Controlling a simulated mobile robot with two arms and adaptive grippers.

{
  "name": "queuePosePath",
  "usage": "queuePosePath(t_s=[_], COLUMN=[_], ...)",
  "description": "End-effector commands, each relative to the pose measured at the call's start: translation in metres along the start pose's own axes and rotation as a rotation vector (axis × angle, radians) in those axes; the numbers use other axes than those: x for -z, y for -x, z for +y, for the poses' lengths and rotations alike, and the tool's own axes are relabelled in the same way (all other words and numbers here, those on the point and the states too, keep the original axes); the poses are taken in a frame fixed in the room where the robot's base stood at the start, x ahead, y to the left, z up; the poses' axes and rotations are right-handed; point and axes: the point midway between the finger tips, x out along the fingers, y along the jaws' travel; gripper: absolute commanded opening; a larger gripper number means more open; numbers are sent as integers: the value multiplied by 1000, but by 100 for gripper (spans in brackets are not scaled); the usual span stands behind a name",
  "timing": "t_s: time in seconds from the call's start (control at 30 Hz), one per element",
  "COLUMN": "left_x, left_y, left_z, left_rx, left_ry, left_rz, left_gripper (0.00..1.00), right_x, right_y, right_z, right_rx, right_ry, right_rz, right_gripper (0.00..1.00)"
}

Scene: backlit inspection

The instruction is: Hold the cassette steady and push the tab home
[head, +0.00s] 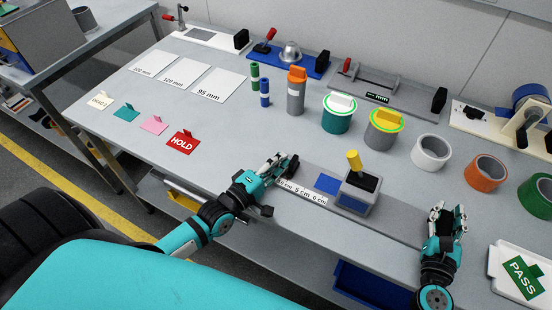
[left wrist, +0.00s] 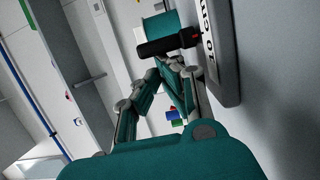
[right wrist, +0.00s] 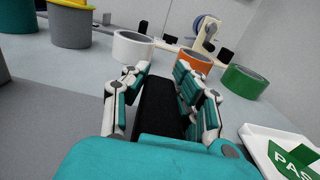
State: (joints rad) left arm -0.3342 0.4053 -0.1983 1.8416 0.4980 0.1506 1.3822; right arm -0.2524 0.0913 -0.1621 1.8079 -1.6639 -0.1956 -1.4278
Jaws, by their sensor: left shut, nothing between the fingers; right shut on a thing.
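A grey block with a black top and an upright yellow knob (head: 353,160) stands on a grey strip at the table's front, beside a blue patch (head: 327,184). I cannot tell which part is the cassette or the tab. My left gripper (head: 290,163) is shut and empty at the strip's left end, by the ruler label (head: 303,192). In the left wrist view a black cylinder with a red end (left wrist: 168,44) appears by its fingertips; contact is unclear. My right gripper (head: 446,212) is shut on a black piece (right wrist: 158,105), right of the block.
A white tray with a green PASS sign (head: 522,277) lies at the right front. White (head: 431,152), orange (head: 485,172) and green tape rolls stand behind my right gripper. Small coloured cards, with a red HOLD card (head: 183,141), lie left. Fixtures line the back.

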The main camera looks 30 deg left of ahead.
Motion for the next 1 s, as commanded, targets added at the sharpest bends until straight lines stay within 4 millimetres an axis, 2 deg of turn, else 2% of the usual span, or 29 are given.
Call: queuePosePath(t_s=[0.03,0.2,0.4,0.53,0.77,1.0], left_x=[-10,-54,-93,-101,-102,-93], left_y=[-2,-13,-23,-25,-25,-23], left_z=[0,0,0,1,1,0], left_rx=[-3,-3,-2,-1,-1,0], left_ry=[8,12,8,3,3,0], left_rz=[0,1,0,-2,-4,-4], left_gripper=[0,0,0,0,0,0], right_x=[5,5,5,5,5,5], right_y=[2,2,2,2,2,2], right_z=[1,1,1,1,2,2], right_rx=[-2,-3,-4,-3,-5,-7], right_ry=[2,2,2,2,2,1], right_rz=[10,10,10,10,10,10], right_gripper=[0,0,0,0,0,0])
